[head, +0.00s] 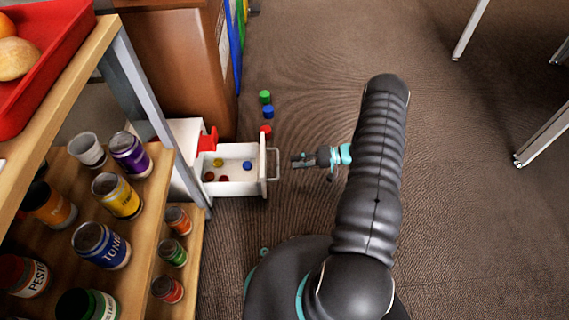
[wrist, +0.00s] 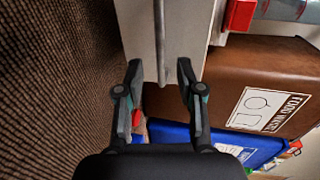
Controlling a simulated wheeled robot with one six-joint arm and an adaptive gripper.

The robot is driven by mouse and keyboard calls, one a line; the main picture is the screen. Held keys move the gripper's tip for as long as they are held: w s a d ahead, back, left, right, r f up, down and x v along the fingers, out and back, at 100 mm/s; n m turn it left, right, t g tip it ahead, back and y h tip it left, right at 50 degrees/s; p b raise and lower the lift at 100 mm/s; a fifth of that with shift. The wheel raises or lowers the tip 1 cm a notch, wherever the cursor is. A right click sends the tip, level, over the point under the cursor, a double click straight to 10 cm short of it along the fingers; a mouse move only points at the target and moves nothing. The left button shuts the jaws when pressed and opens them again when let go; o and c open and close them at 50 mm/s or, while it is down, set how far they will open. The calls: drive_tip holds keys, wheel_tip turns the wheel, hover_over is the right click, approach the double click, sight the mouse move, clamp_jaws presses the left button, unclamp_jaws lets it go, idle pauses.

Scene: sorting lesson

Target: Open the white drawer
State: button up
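The white drawer (head: 236,183) is pulled out from its white cabinet (head: 187,135) near the floor, with several small coloured pieces inside. Its grey bar handle (head: 276,163) faces my gripper (head: 297,160), which is just right of the handle in the head view. In the wrist view, the handle (wrist: 160,40) points down between the two spread fingers of my gripper (wrist: 159,75). The fingers are apart and do not appear to touch the bar. The drawer front (wrist: 137,30) shows behind it.
A wooden shelf (head: 150,215) with several cans stands at the left, below a red tray (head: 50,75). A brown bin (head: 175,60) is behind the drawer. Carpet at the right is mostly clear; table legs (head: 540,135) stand far right.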

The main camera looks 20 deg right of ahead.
drive_tip(key=shift+v, duration=2.15)
drive_tip(key=s+a+f+m+g, duration=0.2)
drive_tip(key=s+f+m+g, duration=0.15)
drive_tip(key=s, duration=0.25)
drive_tip(key=s+r+m+g+h, duration=0.1)
drive_tip(key=s+r+g+h, duration=0.15)
drive_tip(key=r, duration=0.35)
drive_tip(key=s+a+r+n+h+p, duration=0.1)
drive_tip(key=s+r+h, duration=0.15)
drive_tip(key=r, duration=0.65)
drive_tip(key=s+a+r+n+h+p, duration=0.15)
drive_tip(key=r+h, duration=0.25)
drive_tip(key=r, duration=0.5)
drive_tip(key=s+r+h, duration=0.3)
drive_tip(key=r, duration=0.6)
drive_tip(key=s+a+r+n+t+h+p, duration=0.1)
drive_tip(key=s+a+r+n+t, duration=0.1)
drive_tip(key=r, duration=0.9)
drive_tip(key=s+a+r+n+t+h+p, duration=0.2)
drive_tip(key=s+a+r+t, duration=0.3)
drive_tip(key=r, duration=0.6)
drive_tip(key=s+a+n, duration=0.1)
drive_tip(key=s+a, duration=0.1)
drive_tip(key=s, duration=0.1)
drive_tip(key=shift+a+r, duration=0.2)
